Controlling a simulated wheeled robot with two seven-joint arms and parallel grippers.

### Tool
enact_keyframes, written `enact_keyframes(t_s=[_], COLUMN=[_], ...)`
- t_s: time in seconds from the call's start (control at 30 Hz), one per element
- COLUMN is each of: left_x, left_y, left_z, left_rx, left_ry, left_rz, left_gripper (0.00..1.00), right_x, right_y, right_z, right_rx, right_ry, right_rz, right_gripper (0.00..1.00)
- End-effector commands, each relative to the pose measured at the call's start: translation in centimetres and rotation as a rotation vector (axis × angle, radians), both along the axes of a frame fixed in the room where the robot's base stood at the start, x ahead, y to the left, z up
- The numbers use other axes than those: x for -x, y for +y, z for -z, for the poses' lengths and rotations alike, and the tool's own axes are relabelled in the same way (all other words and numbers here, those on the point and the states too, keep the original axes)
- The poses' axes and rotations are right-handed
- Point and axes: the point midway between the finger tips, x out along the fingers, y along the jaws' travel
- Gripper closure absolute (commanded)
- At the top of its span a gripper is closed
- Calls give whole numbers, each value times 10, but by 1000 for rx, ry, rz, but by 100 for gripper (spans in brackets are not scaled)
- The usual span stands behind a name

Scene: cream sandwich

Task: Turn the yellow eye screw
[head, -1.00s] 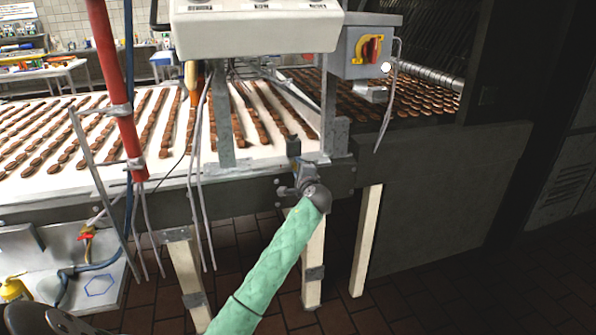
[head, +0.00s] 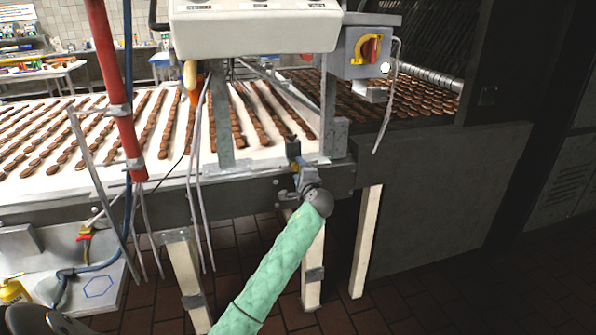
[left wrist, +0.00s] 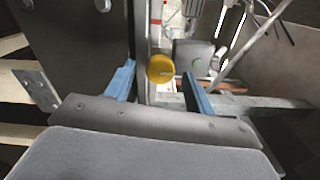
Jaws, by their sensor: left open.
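The yellow eye screw shows in the left wrist view as a round yellow head (left wrist: 160,68) with a slot-like mark on its right side. It lies between the two blue fingers of my left gripper (left wrist: 159,74), with a gap visible beside it. In the head view my left gripper (head: 294,160) is at the front edge of the conveyor, beside the grey upright bracket. It is open. The gripper largely hides the screw in the head view. My right gripper is not in view.
The conveyor (head: 60,183) carries rows of brown biscuits. A grey switch box (head: 354,60) with a red and yellow switch stands right of a white control box (head: 255,32). A red pipe (head: 117,80) and thin tubes hang at left. The floor at lower right is clear.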

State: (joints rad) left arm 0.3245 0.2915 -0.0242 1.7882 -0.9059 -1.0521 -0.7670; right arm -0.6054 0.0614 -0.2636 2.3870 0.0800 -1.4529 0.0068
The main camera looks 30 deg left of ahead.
Motion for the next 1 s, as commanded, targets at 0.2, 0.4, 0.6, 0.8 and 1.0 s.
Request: enact_keyframes(t_s=[0.2,0.4,0.6,0.8,1.0], left_x=[23,36,40,40,39], left_y=[-27,-43,-47,-47,-47], left_z=[3,2,1,1,1], left_rx=[3,2,2,2,2], left_ry=[0,1,1,1,1], left_rz=[2,1,1,1,1], left_gripper=[46,46,46,46,46], right_x=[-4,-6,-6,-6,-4], right_y=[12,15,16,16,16], right_z=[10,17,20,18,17], right_rx=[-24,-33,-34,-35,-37], right_ry=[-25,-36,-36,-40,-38], right_rz=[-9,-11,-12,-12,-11], right_gripper=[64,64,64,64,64])
